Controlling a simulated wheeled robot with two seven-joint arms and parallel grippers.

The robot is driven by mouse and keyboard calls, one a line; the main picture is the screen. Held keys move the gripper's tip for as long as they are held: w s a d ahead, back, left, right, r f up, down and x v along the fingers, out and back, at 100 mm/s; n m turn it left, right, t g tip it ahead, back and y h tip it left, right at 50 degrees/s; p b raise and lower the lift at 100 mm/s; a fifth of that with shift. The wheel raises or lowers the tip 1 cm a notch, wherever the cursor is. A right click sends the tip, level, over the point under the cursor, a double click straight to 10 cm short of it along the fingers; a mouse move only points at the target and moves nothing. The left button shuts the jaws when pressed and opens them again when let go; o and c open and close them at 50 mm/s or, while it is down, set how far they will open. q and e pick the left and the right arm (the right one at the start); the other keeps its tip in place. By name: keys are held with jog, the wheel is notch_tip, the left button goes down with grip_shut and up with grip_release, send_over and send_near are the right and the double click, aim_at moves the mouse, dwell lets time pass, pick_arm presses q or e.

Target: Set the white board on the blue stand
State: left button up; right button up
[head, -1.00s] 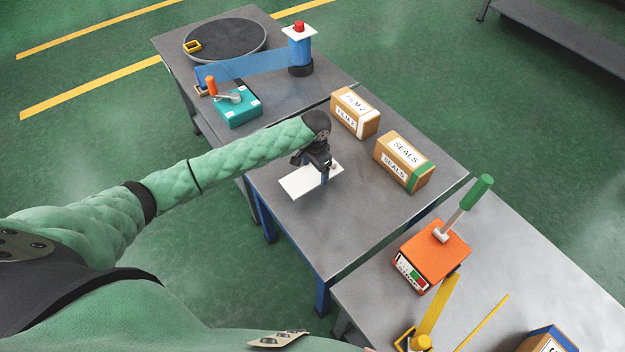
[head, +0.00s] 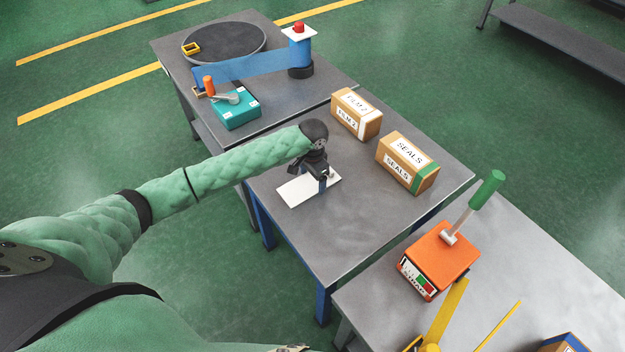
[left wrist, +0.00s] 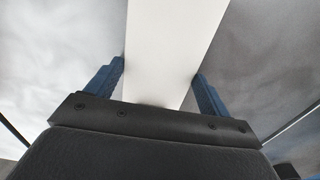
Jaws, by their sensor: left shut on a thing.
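The white board (head: 296,192) is a flat, pale plate over the middle grey table in the head view. My left gripper (head: 323,184) is shut on it. In the left wrist view, the white board (left wrist: 170,50) runs away from me between the two blue fingers of the left gripper (left wrist: 160,88). I cannot tell whether the board touches anything below it. I cannot make out a separate blue stand with certainty; a blue cylinder (head: 300,56) with a white flange and red knob stands on the back table. My right gripper is not in view.
A FILM box (head: 350,120) and a SEALS box (head: 405,165) stand behind and right of the board. An orange device (head: 440,258) with a green-handled lever is on the right table. A teal box (head: 237,112) is on the back table. The middle table's front is clear.

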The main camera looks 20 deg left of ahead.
pick_arm(q)
jog(key=shift+f, duration=0.1)
dwell(0.3)
jog(key=o, duration=0.9)
